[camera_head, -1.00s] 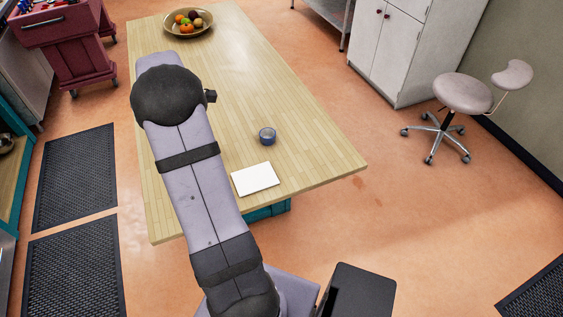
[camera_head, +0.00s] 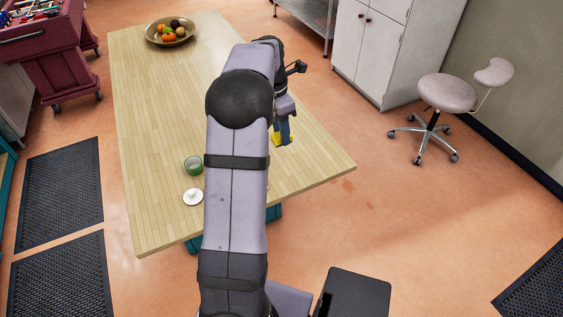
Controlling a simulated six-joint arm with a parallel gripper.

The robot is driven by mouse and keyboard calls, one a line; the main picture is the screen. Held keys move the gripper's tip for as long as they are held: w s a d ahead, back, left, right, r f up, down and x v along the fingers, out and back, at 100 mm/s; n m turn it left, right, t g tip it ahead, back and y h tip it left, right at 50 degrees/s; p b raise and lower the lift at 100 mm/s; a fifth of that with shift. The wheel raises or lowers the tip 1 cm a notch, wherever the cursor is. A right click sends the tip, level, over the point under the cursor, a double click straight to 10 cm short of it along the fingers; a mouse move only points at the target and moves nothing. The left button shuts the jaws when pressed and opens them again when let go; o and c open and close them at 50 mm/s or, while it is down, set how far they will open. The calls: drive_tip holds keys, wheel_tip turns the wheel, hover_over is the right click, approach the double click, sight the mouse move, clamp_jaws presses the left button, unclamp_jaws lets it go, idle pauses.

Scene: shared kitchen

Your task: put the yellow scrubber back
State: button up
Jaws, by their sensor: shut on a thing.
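The yellow scrubber (camera_head: 281,139) shows as a small yellow patch at the lower end of my gripper (camera_head: 284,138), over the right part of the wooden table. My gripper points down and is shut on it. The fingers hide part of the scrubber. I cannot tell whether it touches the table top or is held just above it.
The wooden table (camera_head: 150,110) holds a fruit bowl (camera_head: 158,41) at its far end. A green round item (camera_head: 193,165) and a white knobbed item (camera_head: 193,197) stand left of my arm. The table's right side is clear. A stool (camera_head: 446,92) stands apart.

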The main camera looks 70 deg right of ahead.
drive_tip(key=shift+f+p, duration=1.35)
drive_tip(key=shift+f, duration=3.55)
drive_tip(key=shift+f, duration=0.15)
drive_tip(key=o, duration=1.1)
drive_tip(key=shift+o, duration=0.2)
drive_tip(key=r+b, duration=0.1)
drive_tip(key=r, duration=0.7)
drive_tip(key=w+a+r+b, duration=0.1)
drive_tip(key=r, duration=0.3)
drive_tip(key=shift+r+b, duration=0.1)
drive_tip(key=shift+b, duration=0.2)
